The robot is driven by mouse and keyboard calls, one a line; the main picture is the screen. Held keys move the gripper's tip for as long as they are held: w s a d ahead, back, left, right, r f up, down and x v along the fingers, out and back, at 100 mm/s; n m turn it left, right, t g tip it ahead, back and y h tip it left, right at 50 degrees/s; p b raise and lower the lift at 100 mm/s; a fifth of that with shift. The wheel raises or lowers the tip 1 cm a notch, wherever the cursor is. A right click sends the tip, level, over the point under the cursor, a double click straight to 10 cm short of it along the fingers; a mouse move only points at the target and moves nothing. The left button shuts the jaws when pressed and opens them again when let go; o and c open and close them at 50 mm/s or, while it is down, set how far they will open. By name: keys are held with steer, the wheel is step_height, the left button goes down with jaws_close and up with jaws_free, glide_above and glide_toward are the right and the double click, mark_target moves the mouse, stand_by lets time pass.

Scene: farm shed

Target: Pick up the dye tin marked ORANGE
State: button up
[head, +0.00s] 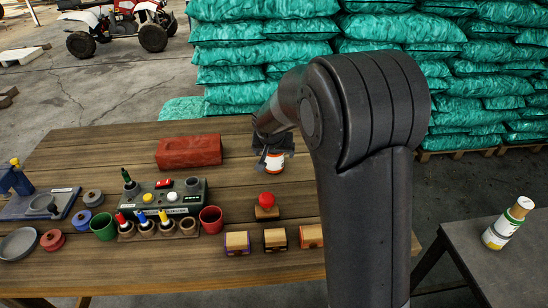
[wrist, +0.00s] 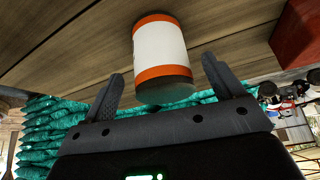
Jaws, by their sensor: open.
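The dye tin (head: 274,165) is white with orange bands and stands at the far edge of the wooden table, in front of my gripper. In the wrist view the tin (wrist: 160,48) shows a white label between two orange bands; no lettering is readable there. My gripper (wrist: 163,68) is open, with one finger on each side of the tin's near end. A gap shows between the tin and each finger, and the gripper is not closed on it. In the head view my gripper (head: 270,153) is small and partly hides the tin.
A red brick (head: 188,152) lies left of the tin. A red ball on a wooden block (head: 267,212) is nearer. A green control box (head: 165,200) and cups crowd the left. Teal sacks (head: 270,35) are stacked behind.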

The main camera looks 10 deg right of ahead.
steer(key=shift+x, duration=1.8)
steer(key=shift+w+a+r, duration=0.1)
steer(key=shift+c, duration=0.4)
steer(key=c, duration=1.2)
